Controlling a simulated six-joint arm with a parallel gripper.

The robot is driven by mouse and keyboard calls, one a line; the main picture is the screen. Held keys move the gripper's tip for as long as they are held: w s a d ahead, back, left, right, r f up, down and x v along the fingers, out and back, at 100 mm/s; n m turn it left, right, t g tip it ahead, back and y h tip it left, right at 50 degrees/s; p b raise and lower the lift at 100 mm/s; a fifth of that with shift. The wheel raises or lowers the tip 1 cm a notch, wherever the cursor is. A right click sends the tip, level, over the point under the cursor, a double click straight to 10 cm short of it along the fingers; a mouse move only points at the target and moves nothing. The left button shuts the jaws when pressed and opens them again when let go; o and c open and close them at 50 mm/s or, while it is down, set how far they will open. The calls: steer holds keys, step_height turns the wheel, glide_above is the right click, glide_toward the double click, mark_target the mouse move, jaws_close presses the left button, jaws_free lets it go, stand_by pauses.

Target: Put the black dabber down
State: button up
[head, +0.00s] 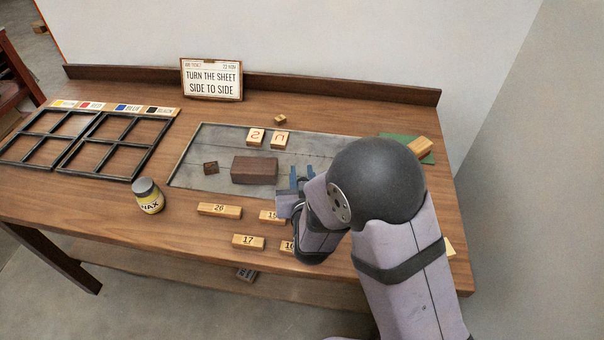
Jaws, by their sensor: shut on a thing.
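My gripper (302,183) is over the right part of the grey sheet-metal bed (222,136), just right of a dark brown block (254,170). Its bluish fingers show only in part behind my wrist. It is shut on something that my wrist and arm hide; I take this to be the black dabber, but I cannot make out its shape. I cannot tell whether it touches the surface below.
Number blocks 2 (256,137), n (280,140), 26 (219,210) and 17 (248,242) lie around. A wax jar (148,196) stands front left. Black-framed trays (118,146) lie at left, a sign (212,80) stands behind. A green mat (428,157) is partly hidden right.

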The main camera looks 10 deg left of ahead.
steer(key=shift+f, duration=0.2)
steer(key=o, duration=1.1)
steer(key=shift+r, duration=0.1)
steer(key=shift+r, duration=0.15)
steer(key=v, duration=0.6)
steer(key=shift+s+r, duration=0.1)
steer(key=shift+r, duration=0.05)
steer(key=shift+s+d+r+p, duration=0.1)
steer(key=shift+s+d+p, duration=0.05)
steer(key=shift+s+p, duration=0.4)
